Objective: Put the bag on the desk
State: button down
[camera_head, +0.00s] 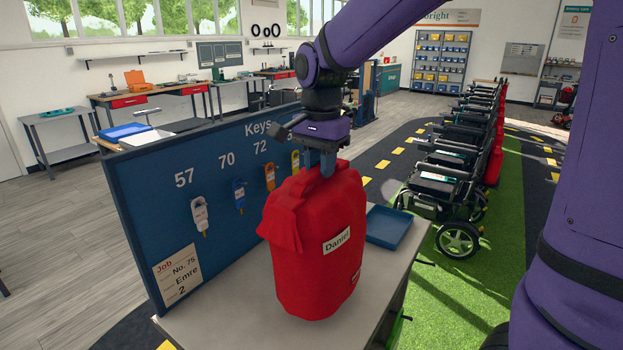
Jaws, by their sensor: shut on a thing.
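The bag (314,240) is red with a white label reading "Daniel". It hangs upright from my gripper (327,166), whose jaws are shut on its top. The bag is over or on the grey desk (225,310); I cannot tell whether its base touches the top. The desk has a blue key board (215,165) along its back left side. The bag hides part of the desk and of the board.
A blue tray (389,227) lies on the desk right of the bag. Keys hang on the board under several numbers, above a job card (178,271) reading "No. 75, Emre, 2". A row of wheelchair-like scooters (447,190) stands at right on green flooring.

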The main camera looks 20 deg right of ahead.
jog(key=shift+w+a+f, duration=0.1)
jog(key=shift+w+a, duration=0.2)
jog(key=shift+w, duration=0.2)
jog(key=shift+w+a+f, duration=0.1)
jog(key=shift+w+a, duration=0.2)
jog(key=shift+w, duration=0.2)
jog(key=shift+f, duration=1.8)
jog(key=c, duration=1)
grip_release()
jog(key=shift+o, duration=0.2)
